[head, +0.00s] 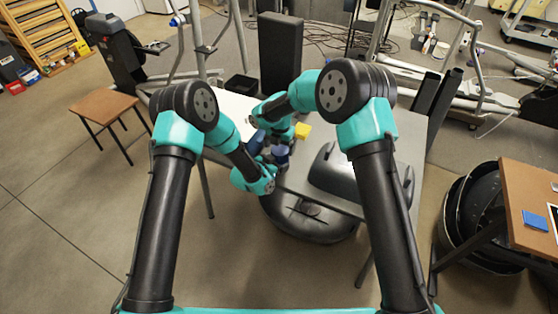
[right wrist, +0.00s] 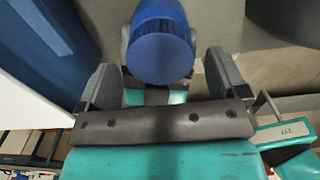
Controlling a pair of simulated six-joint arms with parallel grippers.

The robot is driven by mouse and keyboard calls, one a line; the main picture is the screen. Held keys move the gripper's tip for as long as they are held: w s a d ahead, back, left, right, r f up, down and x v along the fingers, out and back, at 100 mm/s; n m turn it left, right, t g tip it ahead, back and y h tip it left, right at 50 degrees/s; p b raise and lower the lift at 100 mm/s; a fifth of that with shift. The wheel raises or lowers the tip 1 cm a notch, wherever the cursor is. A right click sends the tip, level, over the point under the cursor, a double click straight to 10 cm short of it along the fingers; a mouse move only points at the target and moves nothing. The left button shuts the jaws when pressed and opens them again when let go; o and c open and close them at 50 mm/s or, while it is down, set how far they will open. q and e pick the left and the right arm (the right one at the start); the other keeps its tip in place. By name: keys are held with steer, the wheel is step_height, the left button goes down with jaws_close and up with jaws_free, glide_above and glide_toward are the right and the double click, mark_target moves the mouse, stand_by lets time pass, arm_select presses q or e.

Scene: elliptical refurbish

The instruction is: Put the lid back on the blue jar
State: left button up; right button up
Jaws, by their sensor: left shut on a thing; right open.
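A blue round piece (head: 281,154) is held by my left gripper (head: 272,165), which is shut on it above the table's near edge. The right wrist view shows the piece (right wrist: 162,50) with a flat, darker round face; I cannot tell whether it is the jar or its lid. My right gripper (right wrist: 160,85) is open, with one finger on each side of the view and the piece beyond and between them, apparently not gripped. A second blue object (head: 256,143) is left of the grippers; a large blue surface (right wrist: 45,35) fills the right wrist view's upper left. My arms partly hide both.
A white sheet (head: 232,108) covers the table's left part. A large grey cover (head: 350,178) takes up the right part. A dark rounded housing (head: 310,222) stands below the near edge.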

mark_target(281, 162)
steer(key=shift+f, duration=1.2)
steer(key=shift+c, duration=0.3)
steer(key=c, duration=0.9)
steer(key=m, duration=0.4)
steer(key=shift+m, duration=0.4)
steer(key=m, duration=0.5)
steer(key=o, duration=1)
steer(key=shift+s, duration=0.1)
steer(key=shift+o, duration=0.2)
